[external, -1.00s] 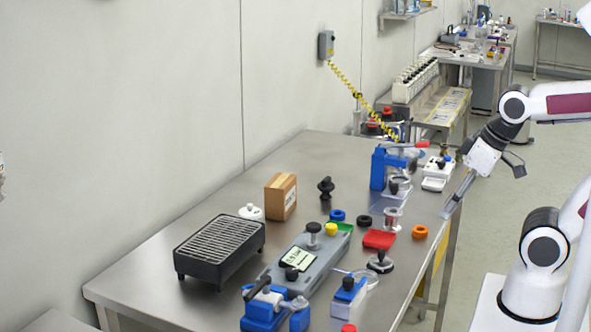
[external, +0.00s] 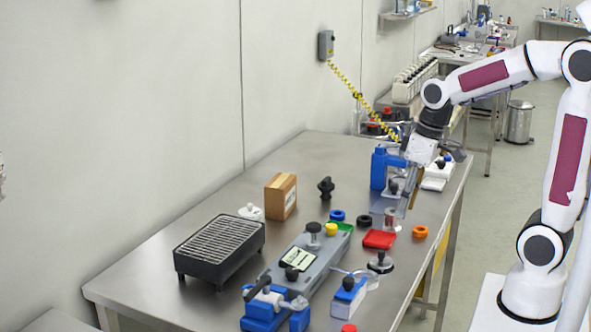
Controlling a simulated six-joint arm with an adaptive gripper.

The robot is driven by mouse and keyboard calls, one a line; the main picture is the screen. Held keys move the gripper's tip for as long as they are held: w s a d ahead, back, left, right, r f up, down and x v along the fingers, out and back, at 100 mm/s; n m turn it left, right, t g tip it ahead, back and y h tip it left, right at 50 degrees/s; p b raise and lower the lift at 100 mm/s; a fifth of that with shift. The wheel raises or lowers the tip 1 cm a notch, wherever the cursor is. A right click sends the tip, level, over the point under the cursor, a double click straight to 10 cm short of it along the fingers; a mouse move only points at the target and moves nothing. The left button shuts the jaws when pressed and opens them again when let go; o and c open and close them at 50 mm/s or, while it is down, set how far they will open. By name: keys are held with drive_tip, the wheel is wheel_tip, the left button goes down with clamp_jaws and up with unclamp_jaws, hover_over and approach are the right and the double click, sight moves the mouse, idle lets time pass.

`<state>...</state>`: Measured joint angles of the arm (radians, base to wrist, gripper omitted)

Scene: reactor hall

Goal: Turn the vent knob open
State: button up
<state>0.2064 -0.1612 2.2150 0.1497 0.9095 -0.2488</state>
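Several knobs are in view, and I cannot tell which one is the vent knob. A long grey unit (external: 322,262) has a label, a black knob (external: 291,273), a dark capped knob (external: 313,228) and a yellow knob (external: 331,229). A small blue-and-white unit (external: 348,297) has a dark knob on top. A round base with a black knob (external: 380,262) stands to its right.
A red tray (external: 379,239) and an orange ring (external: 419,232) lie nearby. The table's front left is clear.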

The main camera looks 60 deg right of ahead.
drive_tip(key=w+d+f+n+y, duration=0.2)
drive_tip(key=w+f+n, duration=0.15)
drive_tip(key=w, duration=0.65)
drive_tip(key=n+t, duration=0.1)
drive_tip(key=n, duration=0.5)
approach(332, 226)
drive_tip(key=shift+d+f, duration=0.2)
drive_tip(key=shift+x, duration=3.95)
drive_tip(key=shift+a, duration=0.15)
clamp_jaws()
